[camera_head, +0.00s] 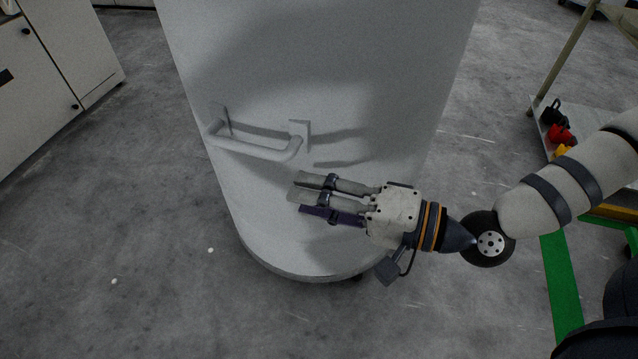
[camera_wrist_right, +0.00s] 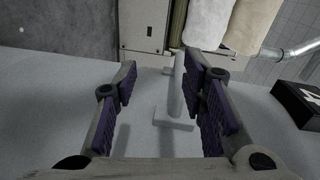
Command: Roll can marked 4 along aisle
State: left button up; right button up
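A large pale grey can (camera_head: 330,60) stands upright on the floor in the middle of the head view. A grey bar handle (camera_head: 255,146) sticks out from its side. My right gripper (camera_head: 297,197) is in front of the can, below and to the right of the handle. Its fingers are spread and empty. In the right wrist view the handle (camera_wrist_right: 178,92) shows between the open fingers (camera_wrist_right: 165,88), apart from both pads; it appears to lie beyond the fingertips. My left gripper is out of view.
Beige cabinets (camera_head: 55,85) stand at the left. A trolley shelf (camera_head: 546,125) with red and yellow items is at the right, near green floor marking (camera_head: 562,290). The concrete floor (camera_head: 120,220) left of the can is clear apart from small white specks.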

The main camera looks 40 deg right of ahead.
aim_at(252, 145)
jog(key=shift+t, duration=0.9)
jog(key=d+r, duration=0.1)
jog(key=w+d+r, duration=0.1)
jog(key=d, duration=0.1)
jog(key=shift+w+r+b, duration=0.15)
jog(key=shift+r+b, duration=0.1)
jog(key=shift+b, duration=0.05)
jog(key=b+x, duration=0.1)
jog(key=x, duration=1.1)
jog(key=shift+w+f, duration=0.1)
grip_shut()
